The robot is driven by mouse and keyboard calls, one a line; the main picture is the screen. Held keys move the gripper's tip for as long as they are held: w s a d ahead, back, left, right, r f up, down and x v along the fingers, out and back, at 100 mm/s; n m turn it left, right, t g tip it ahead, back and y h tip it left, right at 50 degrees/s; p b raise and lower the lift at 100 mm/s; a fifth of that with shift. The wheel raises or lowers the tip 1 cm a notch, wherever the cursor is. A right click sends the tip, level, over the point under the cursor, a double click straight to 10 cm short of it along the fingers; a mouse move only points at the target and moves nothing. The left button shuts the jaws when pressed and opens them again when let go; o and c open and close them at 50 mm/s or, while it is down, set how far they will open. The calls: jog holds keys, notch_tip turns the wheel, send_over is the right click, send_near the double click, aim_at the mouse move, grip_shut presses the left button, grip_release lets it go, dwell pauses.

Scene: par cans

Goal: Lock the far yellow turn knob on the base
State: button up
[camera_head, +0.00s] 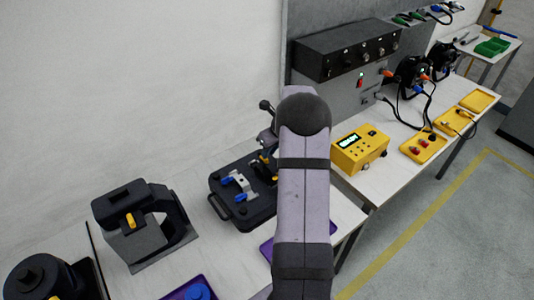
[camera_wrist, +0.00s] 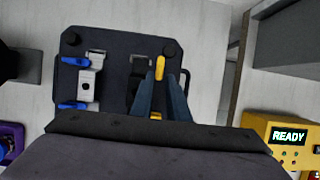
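The dark base (camera_wrist: 115,75) lies on the pale table in the wrist view; it also shows in the head view (camera_head: 247,215), partly behind my arm. The far yellow turn knob (camera_wrist: 160,64) is at its upper right, its long side pointing up the picture. The near yellow turn knob (camera_wrist: 155,115) shows only partly between my fingers. My gripper (camera_wrist: 160,78) has its two fingertips a little apart, at the lower end of the far yellow knob. Contact with the knob cannot be made out. In the head view my arm hides most of this spot.
Two blue knobs (camera_wrist: 74,62) flank a silver part (camera_wrist: 88,84) on the base's left side. A yellow box reading READY (camera_wrist: 288,136) stands to the right. A black stand (camera_head: 145,222) is left of the base. A purple tray (camera_head: 190,288) lies in front.

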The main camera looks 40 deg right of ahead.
jog(key=shift+p+x, duration=0.4)
jog(key=shift+x, duration=1.35)
grip_shut()
